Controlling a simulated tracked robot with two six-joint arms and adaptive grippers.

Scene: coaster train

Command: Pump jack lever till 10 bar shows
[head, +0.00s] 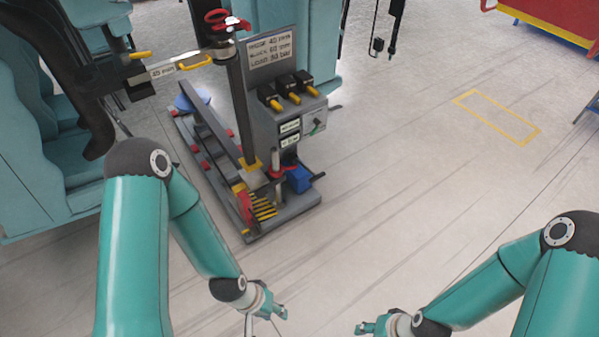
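The jack unit stands on a grey base (270,225) left of centre. A small blue pump body (298,179) sits at its front right, with a short dark lever-like part (317,177) sticking out to the right. A grey control box (285,115) rises behind it. A small dial-like panel with a green mark (315,124) is on its front; I cannot read a pressure there. My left gripper (266,306) is in front of the base, apart from it and the pump. My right gripper (370,327) is at the bottom edge, partly cut off, far from the unit.
A sign (271,48) with several lines tops the box, above yellow-tipped switches (286,95). A dark post (237,100) and a red handwheel (228,20) stand beside it. Teal coaster seats (50,150) fill the left.

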